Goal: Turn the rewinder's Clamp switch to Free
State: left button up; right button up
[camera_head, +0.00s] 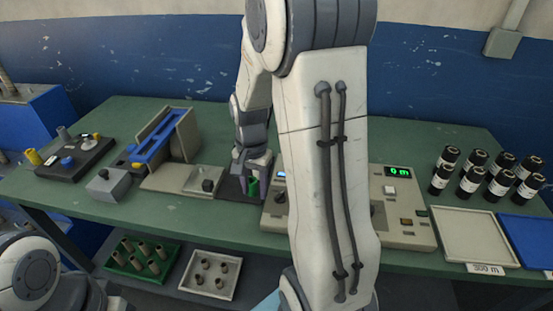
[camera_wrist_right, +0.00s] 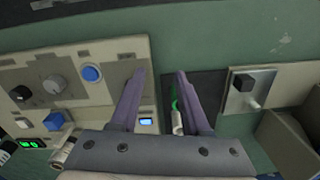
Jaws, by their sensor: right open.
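The rewinder (camera_head: 408,226) is a beige panel with knobs, buttons and a green "0 m" display, partly hidden behind my right arm. A dark knob (camera_head: 281,197) shows near its left edge. No label is readable, so I cannot tell which is the Clamp switch. My right gripper (camera_head: 252,172) is open, pointing down just left of the panel; its fingers (camera_wrist_right: 160,74) hold nothing visible. My left gripper is out of view.
A green core (camera_head: 252,187) stands under my right gripper. Left of it is a plate with a black knob (camera_head: 207,186), then a blue-topped machine (camera_head: 165,135).

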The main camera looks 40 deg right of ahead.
jog(key=s+d+r+m+p, duration=0.1)
jog(key=d+r+m+p, duration=0.35)
jog(key=d, duration=0.35)
jog(key=shift+n, duration=0.35)
notch_tip(320, 180, down, 10)
jog(key=shift+a+f, duration=0.15)
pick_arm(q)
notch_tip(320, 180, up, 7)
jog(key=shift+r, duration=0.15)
pick_arm(e)
grip_shut()
